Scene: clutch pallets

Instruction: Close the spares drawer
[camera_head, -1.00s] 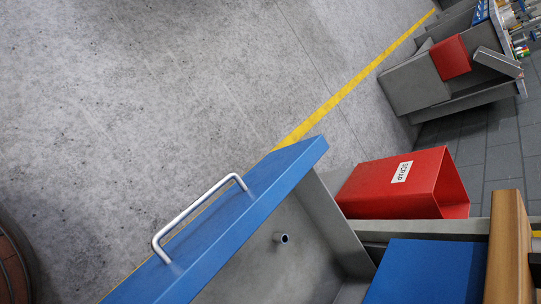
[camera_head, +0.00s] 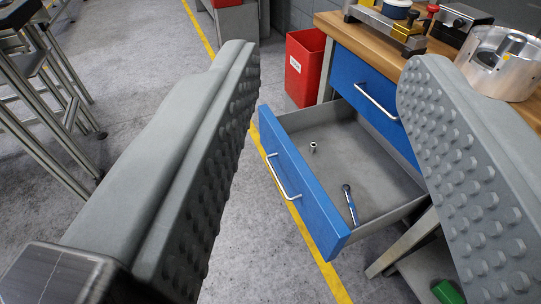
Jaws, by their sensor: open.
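The spares drawer (camera_head: 375,176) is pulled well out from under the workbench. Its blue front (camera_head: 301,187) carries a silver bar handle (camera_head: 283,176). My gripper (camera_head: 325,80) is open and empty. Its two grey studded fingers stand wide apart, left and right in the picture, with the drawer showing between them. The right finger hides part of the bench and the drawer's right rear side. I see no contact with the drawer.
A closed blue drawer (camera_head: 368,92) sits under the wooden benchtop (camera_head: 345,27), which holds a metal housing (camera_head: 505,62) and fixtures. A red scrap bin (camera_head: 303,68) stands behind the open drawer. A metal-framed stool (camera_head: 45,100) is at left. Floor before the drawer is clear.

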